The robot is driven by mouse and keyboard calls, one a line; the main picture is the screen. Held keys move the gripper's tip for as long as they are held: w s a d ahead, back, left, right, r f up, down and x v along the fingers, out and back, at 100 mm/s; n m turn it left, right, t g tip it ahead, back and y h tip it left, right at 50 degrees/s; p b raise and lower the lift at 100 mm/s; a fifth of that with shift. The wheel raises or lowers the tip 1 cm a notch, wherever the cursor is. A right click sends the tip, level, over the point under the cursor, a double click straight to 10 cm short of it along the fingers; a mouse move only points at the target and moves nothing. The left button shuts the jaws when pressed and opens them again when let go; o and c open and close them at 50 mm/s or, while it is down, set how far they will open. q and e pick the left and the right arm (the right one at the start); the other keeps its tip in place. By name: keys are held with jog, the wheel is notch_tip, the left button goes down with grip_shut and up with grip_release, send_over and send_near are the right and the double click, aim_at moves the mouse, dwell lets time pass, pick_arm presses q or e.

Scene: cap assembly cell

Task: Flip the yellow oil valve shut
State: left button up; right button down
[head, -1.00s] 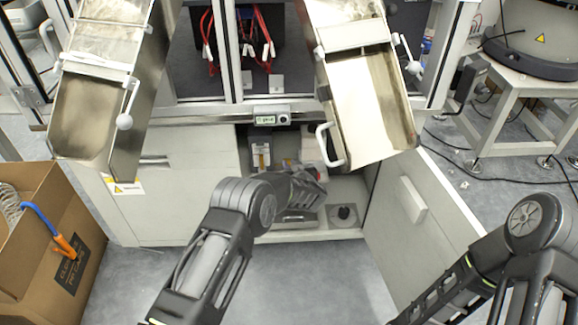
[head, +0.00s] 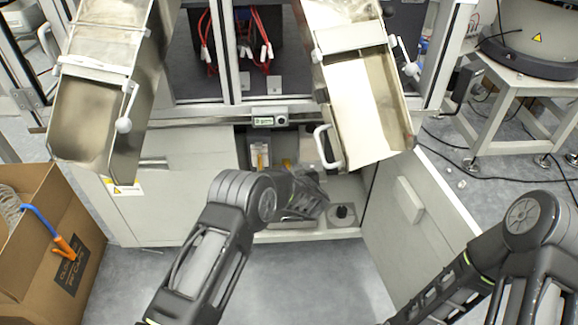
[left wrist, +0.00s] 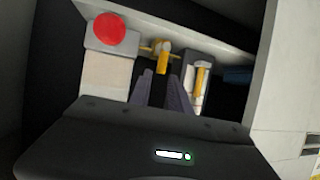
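The yellow oil valve (left wrist: 162,64) shows in the left wrist view, with its yellow lever pointing down in the picture from a brass-coloured fitting. My left gripper (left wrist: 160,84) is open, its two dark fingers apart on either side of the space just below the lever. I cannot tell whether a finger touches it. In the head view my left gripper (head: 312,192) reaches into the open cabinet under the bench, and the arm hides part of the inside. My right arm shows at the lower right of the head view, its gripper out of frame.
A red button (left wrist: 109,29) on a grey box sits left of the valve, and a white-and-yellow cylinder (left wrist: 201,78) stands right of it. The cabinet door (head: 412,215) hangs open at the right. Metal chutes (head: 362,105) overhang the cabinet. A cardboard box (head: 30,265) stands left.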

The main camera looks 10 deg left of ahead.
pick_arm(q)
jog(key=v, duration=0.4)
jog(key=shift+s+d+r+p, duration=0.15)
jog(key=shift+s+p, duration=0.15)
jog(key=shift+p, duration=0.1)
jog(key=s+f+m+g+h, duration=0.2)
jog(key=s+f+g+h, duration=0.25)
jog(key=s+f, duration=1.05)
jog(key=s+d+r+m+g+h, duration=0.1)
jog(key=s+d+g+h, duration=0.15)
jog(key=s, duration=1.25)
jog(key=s+d+g+h, duration=0.2)
jog(key=s+g+h, duration=0.15)
jog(key=s, duration=1.15)
notch_tip(320, 180, up, 21)
jog(key=p, duration=2)
jog(key=shift+d+f, duration=0.15)
jog(key=shift+d, duration=0.25)
